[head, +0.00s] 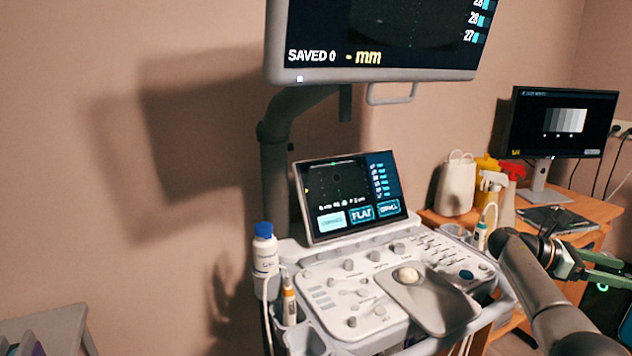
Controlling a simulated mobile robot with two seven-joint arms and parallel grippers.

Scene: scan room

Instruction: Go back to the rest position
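My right arm comes in from the lower right, and its dark wrist bends back toward the right edge. My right gripper (612,270) has two green fingers that show apart with a gap between them, and nothing is seen between them. Its tips lie at or past the picture's edge. It is to the right of the ultrasound machine's control panel (345,285), in front of the wooden desk. My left gripper is not in view.
The ultrasound machine carries a touchscreen (350,195) and a large monitor (375,75). A white bottle (264,250) stands at its left. The desk (590,207) bears a monitor (558,122), spray bottles (492,185) and a white container (457,185).

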